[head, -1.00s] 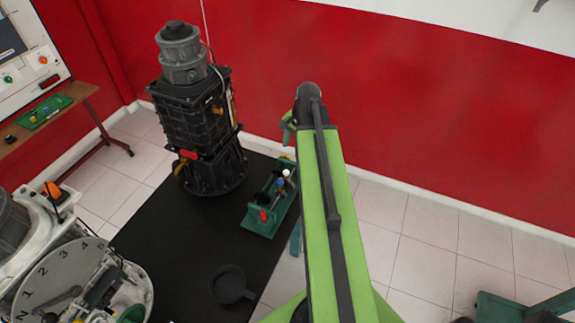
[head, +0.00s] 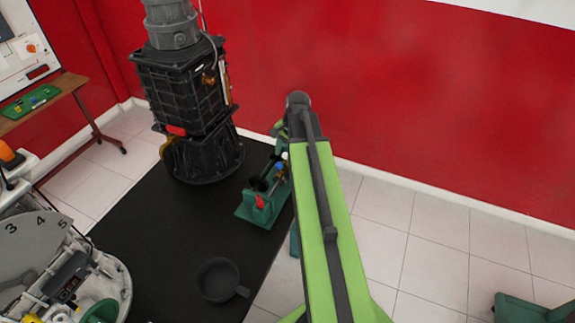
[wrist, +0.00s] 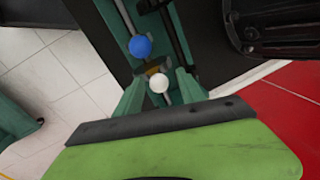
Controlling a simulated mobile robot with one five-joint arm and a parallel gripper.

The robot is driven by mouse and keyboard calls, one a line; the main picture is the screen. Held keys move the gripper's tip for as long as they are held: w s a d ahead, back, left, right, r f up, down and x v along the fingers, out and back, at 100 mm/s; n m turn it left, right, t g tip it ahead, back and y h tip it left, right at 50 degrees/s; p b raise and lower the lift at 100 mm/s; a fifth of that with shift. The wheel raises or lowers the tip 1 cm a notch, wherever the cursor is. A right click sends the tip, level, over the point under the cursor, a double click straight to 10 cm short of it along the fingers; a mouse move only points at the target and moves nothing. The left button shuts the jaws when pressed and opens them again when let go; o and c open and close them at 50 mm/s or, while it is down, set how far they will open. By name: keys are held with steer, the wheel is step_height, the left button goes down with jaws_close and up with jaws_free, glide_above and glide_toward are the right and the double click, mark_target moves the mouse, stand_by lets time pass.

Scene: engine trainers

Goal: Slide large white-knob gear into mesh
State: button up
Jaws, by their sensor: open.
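The white knob (wrist: 159,84) shows in the wrist view, just in front of my gripper (wrist: 160,88). It lies between the two green fingers, which are spread apart on either side of it. I cannot tell whether they touch it. A brass-coloured part (wrist: 156,68) sits just behind the knob. A blue knob (wrist: 140,47) stands further along the same rod. The green gear trainer (head: 262,206) stands on the black mat in the head view, with its blue knob (head: 281,167) and a red part at its near end.
A tall dark gearbox unit (head: 195,100) stands left of the trainer, close to it. A black pan (head: 218,280) lies on the black mat (head: 150,235). A white engine trainer with a numbered dial (head: 40,250) is at the lower left.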

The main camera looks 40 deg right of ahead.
steer(key=shift+w+f, duration=0.1)
steer(key=shift+f, duration=0.5)
steer(key=shift+r, duration=0.1)
steer(key=c, duration=0.9)
steer(key=shift+w+a, duration=0.1)
jaws_close()
steer(key=shift+r, duration=0.1)
